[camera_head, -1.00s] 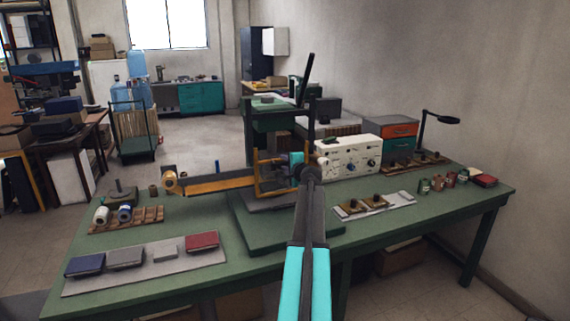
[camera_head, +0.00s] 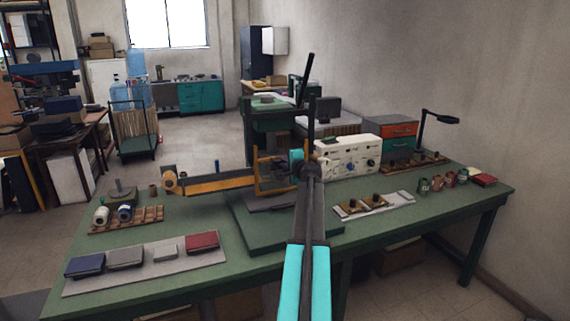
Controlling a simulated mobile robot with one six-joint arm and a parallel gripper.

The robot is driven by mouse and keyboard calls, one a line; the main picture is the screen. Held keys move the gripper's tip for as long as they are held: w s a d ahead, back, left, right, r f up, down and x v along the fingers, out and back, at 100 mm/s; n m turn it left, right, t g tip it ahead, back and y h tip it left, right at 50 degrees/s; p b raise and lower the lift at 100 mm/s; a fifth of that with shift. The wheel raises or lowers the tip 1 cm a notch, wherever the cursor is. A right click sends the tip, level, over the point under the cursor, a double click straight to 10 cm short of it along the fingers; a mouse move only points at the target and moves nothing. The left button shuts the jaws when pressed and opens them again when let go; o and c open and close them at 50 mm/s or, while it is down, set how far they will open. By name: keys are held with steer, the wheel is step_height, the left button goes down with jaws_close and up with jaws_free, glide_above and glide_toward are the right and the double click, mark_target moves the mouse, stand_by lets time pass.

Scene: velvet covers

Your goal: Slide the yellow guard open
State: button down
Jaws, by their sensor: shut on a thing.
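The yellow guard (camera_head: 258,180) is a thin upright frame on the green press that stands on the green bench. A long yellow-orange rail (camera_head: 215,185) runs left from it. My gripper (camera_head: 281,163) is at the guard's upper part, beside the cyan wrist joint, and is shut on the guard. The fingertips are small and dark, and my arm hides part of the guard's right side. The exact spot of the grip cannot be made out.
A white control box (camera_head: 348,156) stands close right of my arm. A dark lever (camera_head: 304,85) rises above the press. Several small boxes lie on a grey mat (camera_head: 130,270) at front left. Wooden trays and jars occupy the bench's right side.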

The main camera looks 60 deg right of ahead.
step_height(320, 180, up, 18)
steer(key=p, duration=0.5)
steer(key=shift+f+p, duration=0.25)
steer(key=shift+p, duration=0.05)
steer(key=c, duration=1.8)
jaws_free()
steer(key=shift+s, duration=0.15)
steer(key=b+v, duration=0.3)
steer(key=v, duration=1)
steer(key=shift+s+a+b, duration=0.2)
steer(key=shift+a+b, duration=0.2)
steer(key=shift+f, duration=0.1)
